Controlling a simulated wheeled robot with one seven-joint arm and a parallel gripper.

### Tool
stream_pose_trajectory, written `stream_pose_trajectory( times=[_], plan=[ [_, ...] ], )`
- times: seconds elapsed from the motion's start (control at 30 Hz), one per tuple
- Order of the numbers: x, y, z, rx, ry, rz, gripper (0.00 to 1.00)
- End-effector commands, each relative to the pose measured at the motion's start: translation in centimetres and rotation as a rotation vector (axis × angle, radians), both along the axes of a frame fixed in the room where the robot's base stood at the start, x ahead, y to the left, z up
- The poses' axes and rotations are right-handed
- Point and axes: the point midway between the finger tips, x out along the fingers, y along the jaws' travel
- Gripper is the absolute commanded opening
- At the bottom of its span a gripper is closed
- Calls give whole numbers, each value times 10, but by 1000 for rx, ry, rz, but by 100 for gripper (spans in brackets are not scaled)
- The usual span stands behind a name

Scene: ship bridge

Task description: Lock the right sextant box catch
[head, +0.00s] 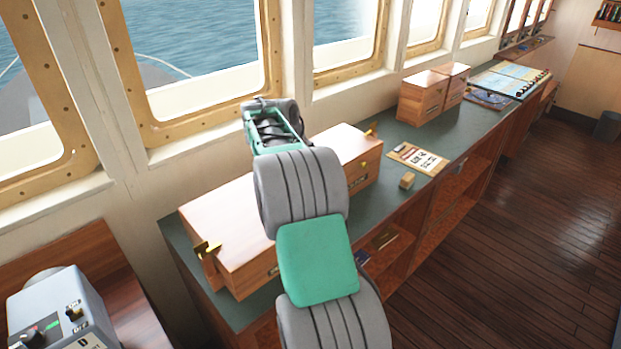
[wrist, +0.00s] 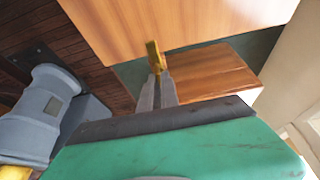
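In the head view, a long stretch of wooden box lies along the counter, its left part (head: 235,215) and right part (head: 345,145) showing on either side of my arm. A brass catch (head: 207,249) sticks out at the left end. Small brass pieces (head: 370,132) show at the right end. My arm hides the middle and my gripper there. In the wrist view, my gripper's grey fingertips (wrist: 157,80) are close together, right at an upright brass catch (wrist: 154,55) on the edge of a large wooden box (wrist: 190,25). I cannot tell whether they grip it. Another wooden surface (wrist: 210,75) lies below right.
The green counter (head: 385,180) carries a small wooden block (head: 407,181), a clipboard (head: 418,159), two more wooden boxes (head: 425,97) and a chart (head: 510,78) farther back. Windows line the left side. A grey console (head: 65,310) stands front left. The plank floor (head: 520,220) at right is clear.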

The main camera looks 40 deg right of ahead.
Motion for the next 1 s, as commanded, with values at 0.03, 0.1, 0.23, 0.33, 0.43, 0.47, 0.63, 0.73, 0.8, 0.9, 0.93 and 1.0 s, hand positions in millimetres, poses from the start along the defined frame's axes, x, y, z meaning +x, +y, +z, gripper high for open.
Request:
stream_pose_trajectory(
  times=[0.03, 0.1, 0.23, 0.33, 0.43, 0.47, 0.63, 0.73, 0.8, 0.9, 0.93, 1.0],
  plan=[
    [0, 0, 1, -2, -3, -1, 9],
    [0, 0, 1, -1, -2, 0, 15],
    [0, 0, 1, -1, -1, 0, 26],
    [0, 0, 0, -1, -1, 0, 27],
    [0, 0, 0, 0, 0, 1, 27],
    [0, 0, 0, 0, -1, 1, 27],
    [1, 6, 16, -2, -2, 2, 27],
    [1, 14, 36, -2, -4, 2, 27],
    [1, 20, 50, -2, -4, 3, 27],
    [1, 26, 65, -1, -1, 2, 27],
    [0, 27, 68, -1, -1, 0, 27],
    [0, 29, 72, 0, -1, 1, 27]
  ],
)
